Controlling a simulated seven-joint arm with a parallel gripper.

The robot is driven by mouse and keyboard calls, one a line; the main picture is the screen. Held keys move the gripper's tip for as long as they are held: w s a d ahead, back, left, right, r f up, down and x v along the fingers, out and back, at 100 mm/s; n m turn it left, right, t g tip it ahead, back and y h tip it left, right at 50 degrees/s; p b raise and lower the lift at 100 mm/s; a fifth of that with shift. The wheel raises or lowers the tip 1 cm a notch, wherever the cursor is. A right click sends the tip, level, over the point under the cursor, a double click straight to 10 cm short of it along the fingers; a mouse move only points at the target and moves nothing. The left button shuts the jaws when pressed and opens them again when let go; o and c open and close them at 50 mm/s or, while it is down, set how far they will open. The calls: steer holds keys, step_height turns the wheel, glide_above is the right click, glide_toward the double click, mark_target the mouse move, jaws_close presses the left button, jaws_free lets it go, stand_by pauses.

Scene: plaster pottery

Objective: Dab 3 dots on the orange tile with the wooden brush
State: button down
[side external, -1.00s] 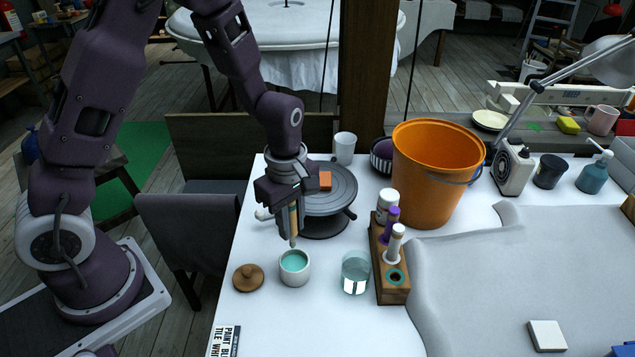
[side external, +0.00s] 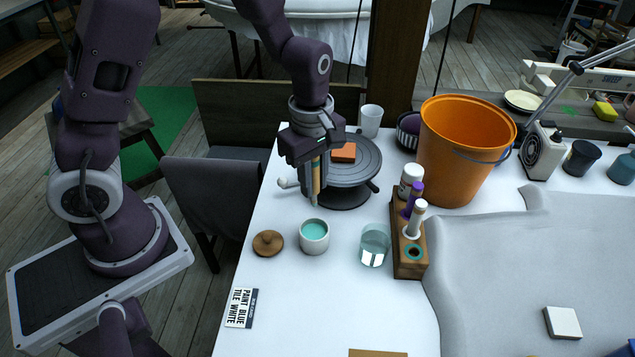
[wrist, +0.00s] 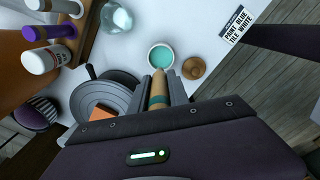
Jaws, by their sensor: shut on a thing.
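My gripper (side external: 313,172) is shut on the wooden brush (side external: 316,182), which points down. In the wrist view the brush (wrist: 158,92) has a tan handle with a teal band between the fingers. The brush tip is above and just behind a white pot (side external: 314,243) of teal paint, apart from its rim in the side view. The pot also shows in the wrist view (wrist: 161,57). The orange tile (side external: 344,152) lies on a grey turntable (side external: 365,172), behind and right of my gripper. In the wrist view the tile (wrist: 101,113) is partly hidden by my gripper.
A wooden lid (side external: 268,243) lies left of the pot. A glass of water (side external: 374,245) and a wooden bottle rack (side external: 409,262) stand to its right. An orange bucket (side external: 462,150) stands behind the rack. A printed card (side external: 241,308) and a white tile (side external: 563,323) lie nearer the front.

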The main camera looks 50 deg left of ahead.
step_height(320, 180, up, 8)
steer(key=shift+w+f, duration=0.1)
steer(key=shift+f, duration=0.15)
steer(key=w+a+t, duration=0.1)
steer(key=w+a, duration=0.3)
steer(key=w, duration=0.4)
steer(key=w+a+t, duration=0.1)
steer(key=w+a, duration=0.3)
steer(key=w, duration=0.4)
glide_above(346, 153)
steer(key=shift+t, duration=0.3)
steer(key=shift+s+f+x, duration=0.1)
steer(key=shift+s+x, duration=0.2)
steer(key=shift+x, duration=0.95)
steer(key=shift+s+f+x, duration=0.1)
steer(key=shift+s+x, duration=0.2)
steer(key=shift+x, duration=0.95)
steer(key=shift+s+f+x, duration=0.1)
steer(key=shift+s+x, duration=0.2)
steer(key=shift+x, duration=0.95)
steer(key=shift+f, duration=0.35)
